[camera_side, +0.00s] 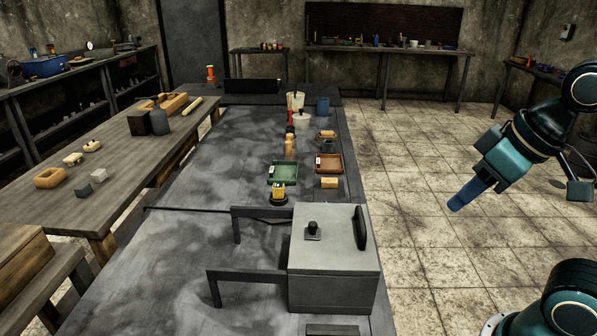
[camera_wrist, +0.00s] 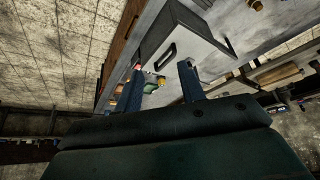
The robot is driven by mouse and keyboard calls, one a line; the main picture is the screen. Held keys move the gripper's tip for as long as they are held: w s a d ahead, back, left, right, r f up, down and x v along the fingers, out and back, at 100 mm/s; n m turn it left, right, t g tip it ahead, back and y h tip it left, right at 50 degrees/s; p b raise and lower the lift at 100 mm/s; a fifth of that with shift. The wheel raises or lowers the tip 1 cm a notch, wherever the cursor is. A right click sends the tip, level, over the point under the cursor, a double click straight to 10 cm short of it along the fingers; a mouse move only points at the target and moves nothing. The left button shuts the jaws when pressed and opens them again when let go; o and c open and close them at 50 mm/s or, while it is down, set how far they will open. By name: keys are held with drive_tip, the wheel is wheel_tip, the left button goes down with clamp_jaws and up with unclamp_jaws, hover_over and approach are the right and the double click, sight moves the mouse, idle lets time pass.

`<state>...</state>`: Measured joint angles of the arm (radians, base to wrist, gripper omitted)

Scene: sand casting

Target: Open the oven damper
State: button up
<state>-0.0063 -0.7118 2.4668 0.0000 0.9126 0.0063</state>
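The oven (camera_side: 333,275) is a grey box on the dark metal bench in the side view. A small black knob on a plate (camera_side: 313,230), perhaps the damper, sits on its top left. A larger black handle (camera_side: 361,228) stands at the top's right edge. My gripper (camera_side: 457,206) is in the air to the right of the oven, beyond the bench edge, touching nothing. In the wrist view its two blue fingers (camera_wrist: 161,72) are apart with nothing held between them. The grey oven (camera_wrist: 180,28) shows beyond them, tilted, with a dark handle. I cannot make out the knob there.
A green tray (camera_side: 283,173) and a reddish-brown tray (camera_side: 329,164) lie on the bench behind the oven, near a small yellow-and-black item (camera_side: 278,194). Dark bars (camera_side: 245,273) extend left from the oven. The tiled floor (camera_side: 430,260) between bench and arm is clear.

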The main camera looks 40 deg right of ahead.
drive_tip(key=w+a+r+g, duration=0.1)
drive_tip(key=w+r, duration=0.2)
drive_tip(key=w, duration=0.4)
drive_tip(key=g, duration=0.4)
hover_over(313, 223)
wheel_tip(313, 223, down, 5)
drive_tip(key=shift+f, duration=0.25)
wheel_tip(313, 223, down, 13)
drive_tip(key=shift+f, duration=0.2)
clamp_jaws()
